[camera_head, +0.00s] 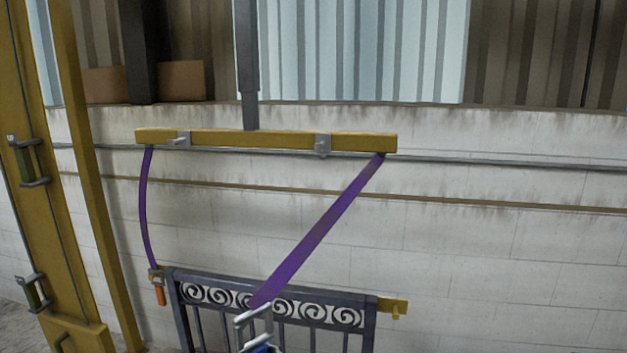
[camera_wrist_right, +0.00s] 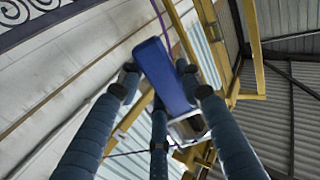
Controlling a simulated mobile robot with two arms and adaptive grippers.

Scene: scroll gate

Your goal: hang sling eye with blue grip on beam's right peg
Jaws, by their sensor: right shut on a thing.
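The sling eye (camera_head: 254,316) is a light metal frame at the lower end of the right purple sling (camera_head: 320,228), in front of the gate. Its blue grip (camera_head: 262,349) is cut off by the bottom edge of the head view. In the right wrist view the fingers of my right gripper (camera_wrist_right: 160,78) are closed around the blue grip (camera_wrist_right: 163,72), with the metal eye (camera_wrist_right: 187,128) beyond it. The yellow beam (camera_head: 250,139) hangs level above, with its right peg (camera_head: 322,145) on a grey bracket, apart from the eye. My left gripper is not in view.
A dark scroll gate (camera_head: 275,300) stands below the beam, with a yellow lug (camera_head: 393,307) on its right. The left purple sling (camera_head: 144,210) runs down to an orange grip (camera_head: 160,294) at the gate's left. A yellow post (camera_head: 45,200) stands at left. The wall at right is clear.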

